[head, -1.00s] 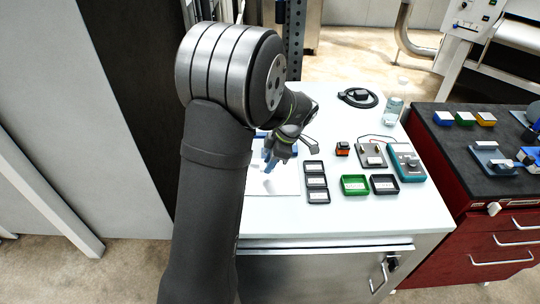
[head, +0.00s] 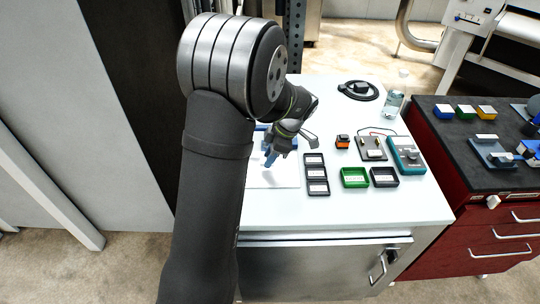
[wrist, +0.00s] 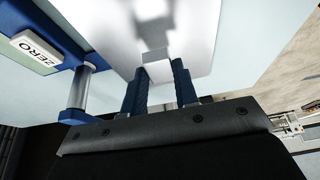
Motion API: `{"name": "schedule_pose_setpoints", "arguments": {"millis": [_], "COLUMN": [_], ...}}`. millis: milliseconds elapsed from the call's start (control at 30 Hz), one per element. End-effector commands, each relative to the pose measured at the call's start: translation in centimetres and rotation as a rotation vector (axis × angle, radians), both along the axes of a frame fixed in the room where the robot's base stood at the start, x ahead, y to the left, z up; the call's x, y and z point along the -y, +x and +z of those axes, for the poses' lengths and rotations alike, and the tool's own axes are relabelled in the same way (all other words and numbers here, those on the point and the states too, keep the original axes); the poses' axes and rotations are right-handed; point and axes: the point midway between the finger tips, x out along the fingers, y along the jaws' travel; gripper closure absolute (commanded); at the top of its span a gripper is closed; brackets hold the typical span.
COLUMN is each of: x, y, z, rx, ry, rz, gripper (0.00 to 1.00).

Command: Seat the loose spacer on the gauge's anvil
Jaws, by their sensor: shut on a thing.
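My gripper (head: 271,158) is low over the white plate (head: 283,180) at the left of the white bench. In the wrist view its two blue fingers (wrist: 159,73) are shut on a small pale grey block, the spacer (wrist: 157,70). The blue gauge (wrist: 62,80) with a ZERO label stands left of the fingers in that view, with a steel post (wrist: 84,88) and a blue foot. In the head view my arm and gripper hide most of the gauge. I cannot tell which part is the anvil, or whether the spacer touches anything.
A black three-part tray (head: 316,173) lies right of the gripper. Green (head: 354,184) and black (head: 384,184) bins, an orange block (head: 342,141), a grey plate device (head: 372,149) and a teal meter (head: 406,158) stand farther right. The bench's front right is clear.

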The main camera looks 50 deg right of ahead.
Motion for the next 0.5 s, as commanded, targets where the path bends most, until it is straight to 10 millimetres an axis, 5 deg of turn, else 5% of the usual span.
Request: {"name": "schedule_pose_setpoints", "arguments": {"millis": [500], "x": [-0.01], "y": [0.0], "z": [-0.44], "rx": [0.0], "ry": [0.001], "rz": [0.0], "gripper": [1.0]}}
